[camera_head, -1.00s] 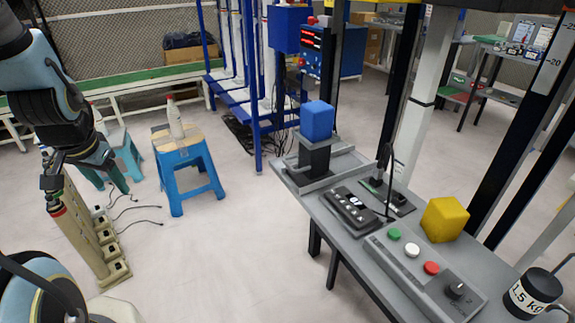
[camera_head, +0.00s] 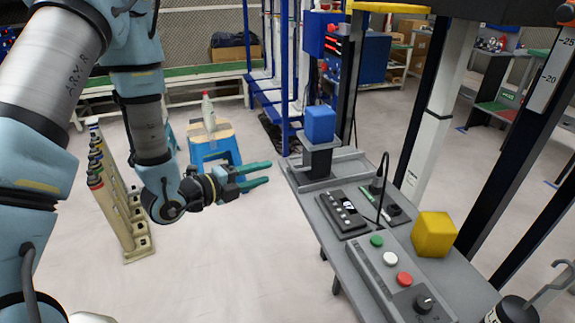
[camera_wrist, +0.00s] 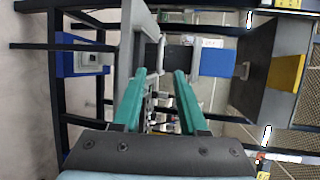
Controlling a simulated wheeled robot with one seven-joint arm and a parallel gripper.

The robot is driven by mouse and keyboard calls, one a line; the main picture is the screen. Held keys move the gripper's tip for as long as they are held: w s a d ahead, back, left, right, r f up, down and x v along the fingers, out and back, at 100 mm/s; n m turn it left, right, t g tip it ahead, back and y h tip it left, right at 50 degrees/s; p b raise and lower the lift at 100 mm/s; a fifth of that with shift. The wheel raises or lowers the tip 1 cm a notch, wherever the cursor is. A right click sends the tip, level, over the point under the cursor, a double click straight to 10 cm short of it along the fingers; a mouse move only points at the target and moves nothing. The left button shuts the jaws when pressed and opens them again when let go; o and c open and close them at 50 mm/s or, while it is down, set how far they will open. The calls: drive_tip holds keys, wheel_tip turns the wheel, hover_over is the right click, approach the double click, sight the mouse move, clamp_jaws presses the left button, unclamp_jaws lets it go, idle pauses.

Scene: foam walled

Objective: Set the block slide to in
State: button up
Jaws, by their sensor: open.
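The block slide is at the far left end of the grey bench. A blue block (camera_head: 320,124) sits on a dark upright carriage (camera_head: 320,161) there, with a pale bar handle on its near left side. In the wrist view the blue block (camera_wrist: 217,62), dark carriage (camera_wrist: 152,58) and pale handle (camera_wrist: 161,52) show sideways beyond the fingers. My gripper (camera_head: 268,173) has teal fingers, open and empty. It is left of the slide, pointing right, apart from the handle. In the wrist view my gripper (camera_wrist: 160,74) has the handle between its fingertips in the picture, farther away.
A blue stool (camera_head: 217,152) with a bottle stands behind my arm. Dark posts rise beyond the bench.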

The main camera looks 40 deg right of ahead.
sight(290, 164)
drive_tip(key=d+p, duration=0.1)
drive_tip(key=d, duration=0.2)
drive_tip(key=d+f+p, duration=0.1)
drive_tip(key=d, duration=0.2)
drive_tip(key=d+f+p, duration=0.1)
drive_tip(key=d, duration=0.2)
drive_tip(key=shift+w+d, duration=0.2)
drive_tip(key=shift+d, duration=0.15)
drive_tip(key=shift+c, duration=0.3)
clamp_jaws()
idle(0.6)
